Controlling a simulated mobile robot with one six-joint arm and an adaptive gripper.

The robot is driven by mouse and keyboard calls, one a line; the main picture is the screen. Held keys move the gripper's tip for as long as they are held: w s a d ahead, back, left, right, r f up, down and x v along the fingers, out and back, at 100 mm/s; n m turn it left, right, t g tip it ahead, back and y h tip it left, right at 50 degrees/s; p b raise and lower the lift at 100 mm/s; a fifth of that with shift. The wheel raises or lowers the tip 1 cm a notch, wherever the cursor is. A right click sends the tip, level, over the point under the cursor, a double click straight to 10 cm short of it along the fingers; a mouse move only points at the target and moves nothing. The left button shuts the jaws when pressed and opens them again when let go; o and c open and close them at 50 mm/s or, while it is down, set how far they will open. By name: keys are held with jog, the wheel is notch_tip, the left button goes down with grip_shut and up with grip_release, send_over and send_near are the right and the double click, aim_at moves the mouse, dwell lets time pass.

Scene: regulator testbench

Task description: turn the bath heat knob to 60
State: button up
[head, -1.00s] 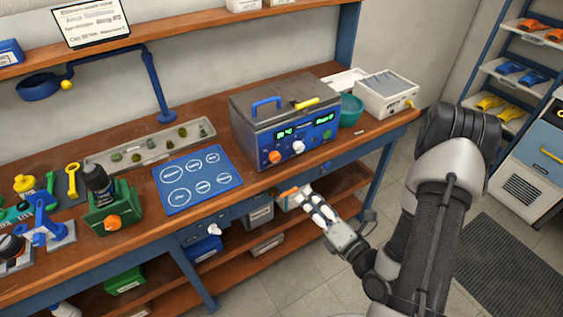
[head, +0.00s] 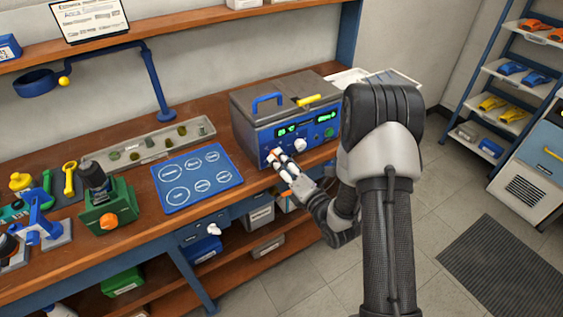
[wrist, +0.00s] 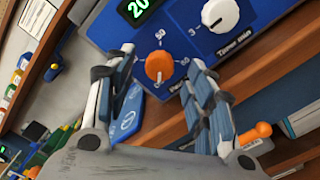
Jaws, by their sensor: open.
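The bath (head: 262,113) is a grey box with a blue front panel, a blue lid handle and green displays. In the wrist view its orange knob (wrist: 159,66) sits on the blue panel, with a dial scale around it; a 50 and a 60 seem to show. A white knob (wrist: 220,14), labelled as a timer in minutes, is to its upper right. My gripper (wrist: 155,75) is open, with one finger on each side of the orange knob. I cannot tell whether the fingers touch it. In the head view my gripper (head: 281,160) is at the panel's lower left and hides the orange knob partly.
A blue mat (head: 197,180) with marked circles lies left of the bath. A green device (head: 108,208) with an orange knob stands further left. A long grey tray (head: 150,146) lies behind the mat. My arm covers the bench's right end.

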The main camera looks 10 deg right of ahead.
jog(key=shift+x, duration=0.85)
jog(key=shift+c, duration=0.2)
jog(key=c, duration=1)
jog(key=shift+c, duration=0.2)
